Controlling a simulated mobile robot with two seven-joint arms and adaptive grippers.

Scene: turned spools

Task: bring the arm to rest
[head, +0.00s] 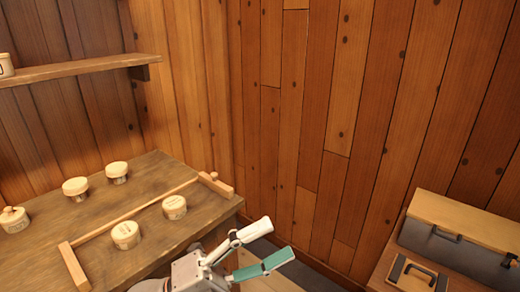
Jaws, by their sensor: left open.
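My left gripper (262,248) shows at the bottom middle, at the right end of the wooden bench (160,240). Its two fingers, one white and one green, are apart with nothing between them. It is clear of the spools. Two pale spools, one at the front (125,235) and one further right (174,207), stand on the near side of a wooden bar (135,213). More spools, such as this one (75,188) and this one (117,172), stand behind the bar. My right gripper does not show.
A spool with a knob (13,219) stands at the bench's left edge. A wooden shelf (80,69) holds a small pot (6,65) on the left wall. At the right, a toolbox (455,250) and a dark-handled wooden piece (415,275) rest on another surface. The plank wall fills the back.

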